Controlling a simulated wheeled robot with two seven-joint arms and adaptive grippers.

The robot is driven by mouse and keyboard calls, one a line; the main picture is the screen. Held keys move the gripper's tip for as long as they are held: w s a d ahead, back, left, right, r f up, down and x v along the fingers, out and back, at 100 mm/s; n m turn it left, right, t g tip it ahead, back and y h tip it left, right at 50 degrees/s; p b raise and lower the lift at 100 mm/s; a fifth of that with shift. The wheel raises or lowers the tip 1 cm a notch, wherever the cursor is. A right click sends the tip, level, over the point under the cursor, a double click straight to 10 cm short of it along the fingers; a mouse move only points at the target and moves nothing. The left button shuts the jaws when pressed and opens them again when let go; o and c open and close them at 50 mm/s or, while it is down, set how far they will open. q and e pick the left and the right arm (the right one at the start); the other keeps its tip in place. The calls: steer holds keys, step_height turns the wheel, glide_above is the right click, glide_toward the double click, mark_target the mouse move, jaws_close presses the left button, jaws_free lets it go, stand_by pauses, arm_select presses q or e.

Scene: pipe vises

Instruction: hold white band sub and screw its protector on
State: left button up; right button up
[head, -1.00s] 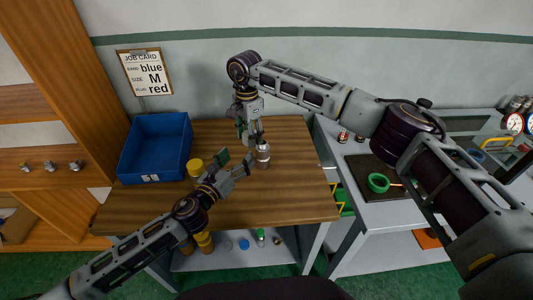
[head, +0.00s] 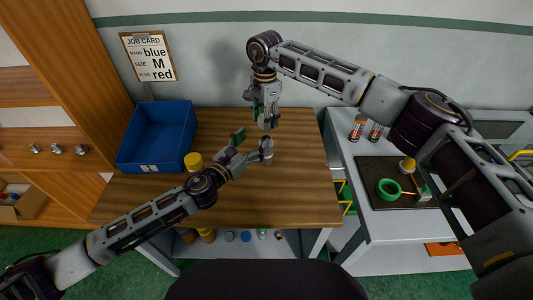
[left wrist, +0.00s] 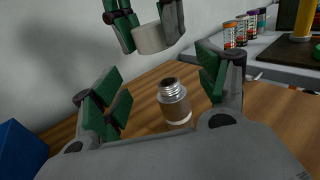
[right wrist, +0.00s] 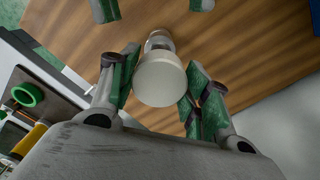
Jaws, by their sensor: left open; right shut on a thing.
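The white band sub (left wrist: 174,103) stands upright on the wooden table, its threaded silver end up and a pale band near its foot. In the head view the sub (head: 268,156) is partly hidden by my left gripper (head: 253,145). My left gripper (left wrist: 158,88) is open, its fingers on either side of the sub with gaps. My right gripper (head: 267,118) is shut on the off-white protector (left wrist: 152,38), above the sub and apart from it. In the right wrist view the protector (right wrist: 160,80) sits between the fingers and covers part of the sub (right wrist: 159,42).
A blue bin (head: 155,140) stands on the table's left, with a yellow-capped container (head: 194,161) beside it. The side bench at right bears a dark mat (head: 400,200), a green ring (head: 388,188) and red-banded bottles (head: 357,128). The table's front right is clear.

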arm_select(q)
steer(key=shift+f, duration=0.2)
steer(key=shift+f, duration=3.75)
steer(key=shift+x, duration=3.75)
steer(key=c, duration=1.5)
steer(key=shift+c, duration=0.2)
arm_select(e)
steer(key=shift+f, duration=2.5)
arm_select(q)
steer(key=shift+f, duration=0.1)
arm_select(e)
steer(key=shift+f, duration=0.9)
